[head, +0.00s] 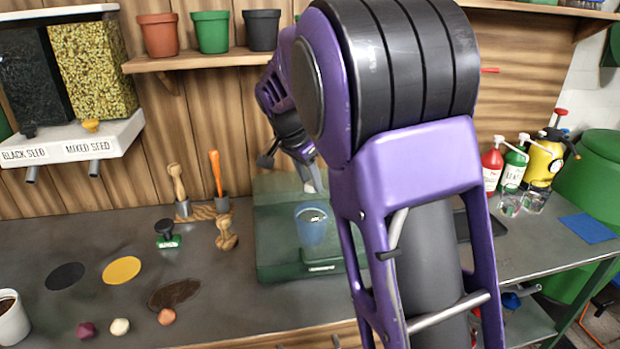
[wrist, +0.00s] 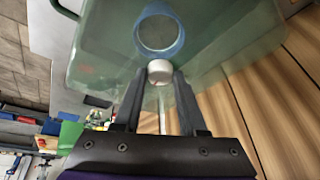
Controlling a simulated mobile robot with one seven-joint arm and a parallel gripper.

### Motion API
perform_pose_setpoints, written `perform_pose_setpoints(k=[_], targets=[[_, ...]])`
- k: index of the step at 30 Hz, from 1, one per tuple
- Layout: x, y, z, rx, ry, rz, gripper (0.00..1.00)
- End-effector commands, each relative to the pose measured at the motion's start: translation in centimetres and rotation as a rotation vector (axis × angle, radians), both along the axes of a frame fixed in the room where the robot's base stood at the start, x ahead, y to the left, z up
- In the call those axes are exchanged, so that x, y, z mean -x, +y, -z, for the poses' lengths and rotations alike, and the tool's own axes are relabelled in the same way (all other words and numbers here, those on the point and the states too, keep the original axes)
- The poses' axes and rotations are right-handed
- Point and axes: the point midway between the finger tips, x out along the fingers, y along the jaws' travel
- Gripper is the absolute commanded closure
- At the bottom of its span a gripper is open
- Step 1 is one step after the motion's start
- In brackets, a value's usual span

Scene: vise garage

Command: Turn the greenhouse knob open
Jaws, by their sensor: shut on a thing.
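The greenhouse (head: 275,262) is a see-through green box on a dark green base, standing on the workbench against the wooden wall. It also fills the top of the wrist view (wrist: 105,50). A blue cup (head: 311,228) shows through its wall. The knob (wrist: 160,71) is a small pale round piece at the greenhouse in the wrist view. My gripper (wrist: 158,82) is shut on the knob, with one dark finger on either side of it. In the head view my gripper (head: 313,178) reaches the greenhouse's top; the knob cannot be made out there.
A shelf (head: 200,60) with several pots is above the bench. Two tools (head: 178,182) stand in holders left of the greenhouse, with a stamp (head: 167,235) in front of them. Bottles (head: 515,158) stand at the right. My arm hides the greenhouse's right side.

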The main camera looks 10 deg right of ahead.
Motion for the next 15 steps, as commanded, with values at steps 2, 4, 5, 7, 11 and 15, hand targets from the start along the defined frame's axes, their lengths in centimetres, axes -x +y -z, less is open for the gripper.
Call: perform_pose_setpoints(k=[2, 4, 5, 7, 11, 15], targets=[[-0.04, 0.09, 0.00, -0.003, -0.002, 0.002, 1.00], [-0.03, 0.08, 0.00, -0.003, -0.002, 0.002, 1.00], [-0.03, 0.08, 0.00, -0.003, -0.002, 0.002, 1.00], [-0.03, 0.08, 0.01, -0.003, -0.002, 0.002, 1.00], [-0.03, 0.08, 0.01, -0.002, -0.002, 0.001, 0.48], [-0.02, 0.05, 0.01, -0.002, -0.001, 0.001, 0.30]])
